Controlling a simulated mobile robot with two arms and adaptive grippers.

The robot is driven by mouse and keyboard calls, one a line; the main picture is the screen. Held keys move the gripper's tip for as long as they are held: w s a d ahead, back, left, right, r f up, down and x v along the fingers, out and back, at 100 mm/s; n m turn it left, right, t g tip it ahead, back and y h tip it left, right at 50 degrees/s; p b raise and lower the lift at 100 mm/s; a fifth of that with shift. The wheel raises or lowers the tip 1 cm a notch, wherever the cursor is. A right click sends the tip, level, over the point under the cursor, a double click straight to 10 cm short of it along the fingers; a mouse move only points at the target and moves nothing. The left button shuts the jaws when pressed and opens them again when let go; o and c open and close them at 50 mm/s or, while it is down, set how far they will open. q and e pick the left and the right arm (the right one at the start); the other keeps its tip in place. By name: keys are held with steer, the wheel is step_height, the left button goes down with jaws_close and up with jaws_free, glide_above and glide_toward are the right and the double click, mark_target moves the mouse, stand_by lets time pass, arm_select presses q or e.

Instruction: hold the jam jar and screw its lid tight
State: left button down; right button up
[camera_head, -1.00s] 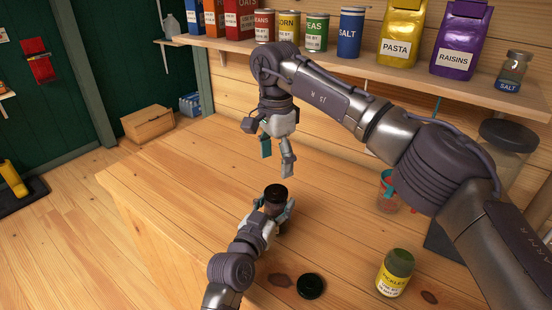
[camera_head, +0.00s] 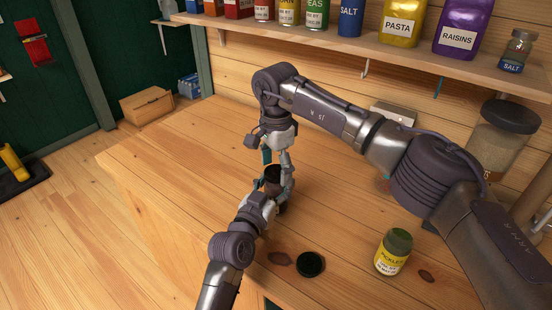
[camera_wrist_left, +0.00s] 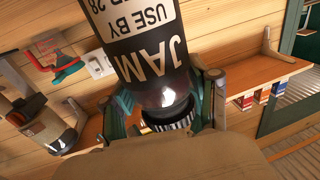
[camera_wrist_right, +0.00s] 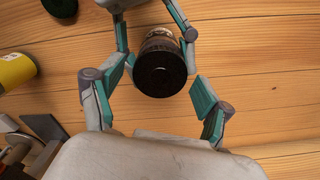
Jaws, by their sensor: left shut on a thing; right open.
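The dark jam jar (camera_wrist_left: 150,50) fills the upper middle of the left wrist view, its label upside down. Its black lid (camera_wrist_right: 160,68) sits on the jar in the right wrist view. My left gripper (camera_head: 275,188) is shut around the jar and holds it upright over the table. My right gripper (camera_head: 277,158) points down from above, open. In the right wrist view its fingers (camera_wrist_right: 152,98) stand apart, either side of the lid, without visible contact. In the head view the fingers partly hide the lid and jar.
A loose black lid (camera_head: 311,264) lies on the table (camera_head: 170,180) near the front. A pickles jar (camera_head: 393,252) stands to its right. A shelf (camera_head: 340,50) with tins and jars runs along the back wall. The table's left part is clear.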

steer(key=shift+c, duration=0.3)
steer(key=c, duration=1.1)
steer(key=m, duration=0.5)
steer(key=shift+m, duration=0.4)
steer(key=shift+c, duration=0.2)
steer(key=m, duration=1)
steer(key=shift+f+m, duration=0.1)
steer(key=shift+m, duration=0.2)
steer(key=m, duration=0.5)
steer(key=shift+m, duration=0.3)
steer(key=o, duration=1.3)
